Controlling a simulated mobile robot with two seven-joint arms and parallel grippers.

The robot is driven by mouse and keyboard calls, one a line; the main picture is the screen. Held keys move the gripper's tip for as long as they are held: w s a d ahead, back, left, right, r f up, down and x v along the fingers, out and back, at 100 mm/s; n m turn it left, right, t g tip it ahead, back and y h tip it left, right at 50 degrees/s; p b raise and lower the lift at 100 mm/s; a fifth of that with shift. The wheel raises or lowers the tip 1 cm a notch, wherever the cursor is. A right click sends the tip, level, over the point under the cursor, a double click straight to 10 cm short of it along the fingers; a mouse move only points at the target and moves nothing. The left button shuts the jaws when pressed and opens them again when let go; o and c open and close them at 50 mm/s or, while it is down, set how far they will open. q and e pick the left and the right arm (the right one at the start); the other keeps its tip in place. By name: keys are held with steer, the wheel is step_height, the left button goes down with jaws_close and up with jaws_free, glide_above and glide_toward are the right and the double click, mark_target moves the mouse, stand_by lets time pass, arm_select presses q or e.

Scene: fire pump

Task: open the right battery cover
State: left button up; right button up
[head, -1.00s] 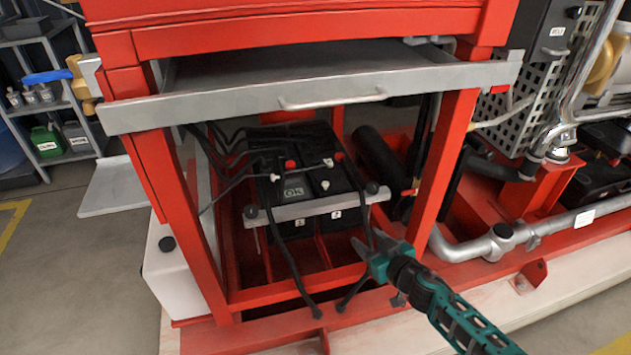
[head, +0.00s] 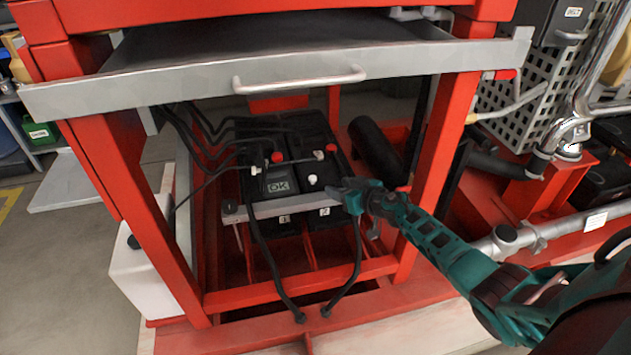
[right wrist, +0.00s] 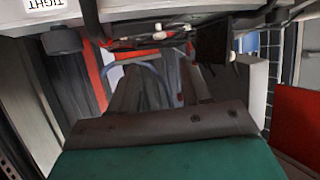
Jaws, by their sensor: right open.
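Two black batteries sit side by side inside the red frame in the head view. The left battery (head: 279,187) carries an OK label; the right battery (head: 336,166) has a red cap (head: 331,148) and white caps on top. No separate cover edge can be made out on the right battery. A grey clamp bar (head: 285,207) crosses their fronts, above labels 1 and 2. My right gripper (head: 343,192) is open at the right battery's front right, over the bar's right end; contact cannot be told. Its fingers (right wrist: 157,88) show apart in the right wrist view. My left gripper is out of view.
A grey tray with a handle (head: 300,78) overhangs the batteries. Red posts stand at left (head: 135,215) and right (head: 440,150). Black cables (head: 205,135) run to the left, and two black straps (head: 268,265) hang in front. A silver pipe (head: 545,240) lies at right.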

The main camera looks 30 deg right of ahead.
mark_target(313, 178)
steer(key=b+x, duration=0.7)
steer(key=x, duration=0.2)
steer(key=shift+f+b, duration=0.15)
steer(key=shift+b, duration=0.15)
steer(key=shift+w+a+f+b, duration=0.15)
steer(key=shift+w+b, duration=0.15)
steer(key=shift+b, duration=0.15)
steer(key=shift+w+f+b, duration=0.1)
steer(key=shift+w+b, duration=0.65)
steer(key=shift+w, duration=0.05)
steer(key=shift+c, duration=0.4)
jaws_close()
steer(key=shift+a, duration=0.1)
